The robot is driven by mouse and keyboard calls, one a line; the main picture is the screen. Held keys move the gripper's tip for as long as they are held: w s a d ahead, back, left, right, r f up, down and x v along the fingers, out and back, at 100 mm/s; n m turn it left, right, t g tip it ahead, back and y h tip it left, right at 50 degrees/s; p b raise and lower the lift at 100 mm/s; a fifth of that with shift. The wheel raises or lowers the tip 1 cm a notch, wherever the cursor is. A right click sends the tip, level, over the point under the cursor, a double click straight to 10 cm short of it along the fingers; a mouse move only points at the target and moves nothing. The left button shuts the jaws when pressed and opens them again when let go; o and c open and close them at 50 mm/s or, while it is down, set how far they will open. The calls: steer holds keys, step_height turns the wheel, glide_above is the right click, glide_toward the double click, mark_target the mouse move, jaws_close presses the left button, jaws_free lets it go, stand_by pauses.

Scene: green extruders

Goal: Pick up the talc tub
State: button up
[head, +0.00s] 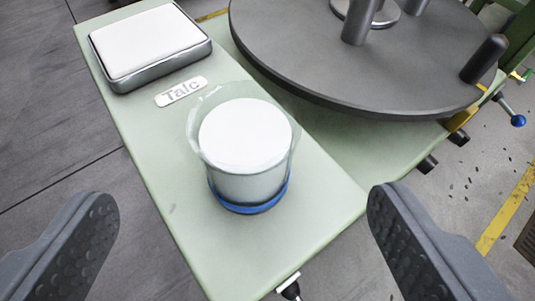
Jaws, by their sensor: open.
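The talc tub (245,150) stands upright on a pale green bench top (150,140). It is a clear round tub filled with white powder, with a blue band at its base. My gripper (243,222) is open, with one dark grey finger at the lower left and the other at the lower right. The tub appears between and beyond the fingertips. Neither finger touches it.
A white-topped tray or scale (150,45) sits at the upper left, beside a "Talc" label (181,91). A large dark round turntable (360,60) with upright posts is behind the tub to the right. A blue-knobbed lever (517,120) is at the right.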

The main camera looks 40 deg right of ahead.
mark_target(244, 131)
steer(key=shift+b+x, duration=0.85)
steer(key=shift+x, duration=5.15)
steer(key=shift+a, duration=0.1)
steer(key=c, duration=1.2)
